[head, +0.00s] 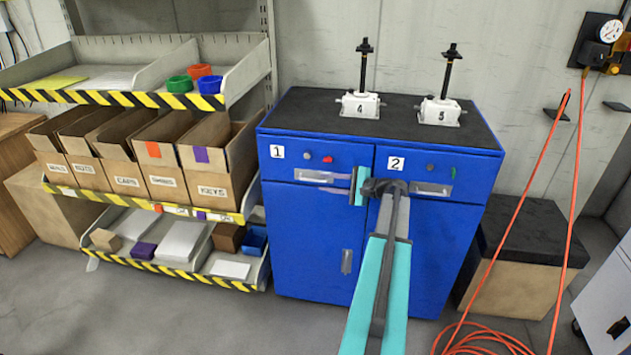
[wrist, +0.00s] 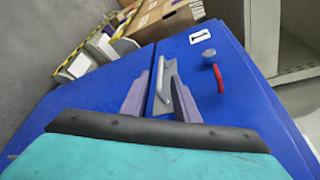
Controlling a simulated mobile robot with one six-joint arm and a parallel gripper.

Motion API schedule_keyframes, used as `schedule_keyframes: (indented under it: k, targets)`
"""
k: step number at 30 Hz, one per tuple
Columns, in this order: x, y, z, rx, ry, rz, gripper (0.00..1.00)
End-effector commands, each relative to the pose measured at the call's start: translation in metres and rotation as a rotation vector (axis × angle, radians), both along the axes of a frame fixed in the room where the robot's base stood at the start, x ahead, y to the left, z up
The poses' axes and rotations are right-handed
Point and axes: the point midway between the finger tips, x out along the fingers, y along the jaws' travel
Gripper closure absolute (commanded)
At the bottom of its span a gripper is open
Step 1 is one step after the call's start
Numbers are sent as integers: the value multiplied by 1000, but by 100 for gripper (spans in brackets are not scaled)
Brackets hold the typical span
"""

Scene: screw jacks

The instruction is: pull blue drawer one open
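Blue drawer one (head: 345,156) is the upper left drawer of the blue cabinet, marked with a "1" label, and looks shut and flush. Its face (wrist: 232,105) fills the right of the wrist view. Its pale bar handle (head: 312,176) is partly hidden by my fingers in the head view. My gripper (head: 336,183) is in front of drawer one, reaching in from the right. In the wrist view, its two grey fingers (wrist: 160,95) stand apart, with the handle (wrist: 164,82) between them. The right finger overlaps the handle's edge, so I cannot tell if it touches.
Drawer two (head: 420,165) is beside it on the right. Two screw jacks (head: 360,104) (head: 440,112) stand on the black cabinet top. A shelf rack with bins (head: 150,160) stands at the left. An orange hose (head: 490,340) lies on the floor at right.

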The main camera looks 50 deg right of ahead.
Motion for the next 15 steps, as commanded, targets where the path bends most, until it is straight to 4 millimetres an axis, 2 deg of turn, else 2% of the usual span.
schedule_keyframes:
  k: [6, 15]
  targets:
    - [29, 6, -5, 1, 0, 1, 72]
    - [47, 11, -10, 1, -1, -1, 72]
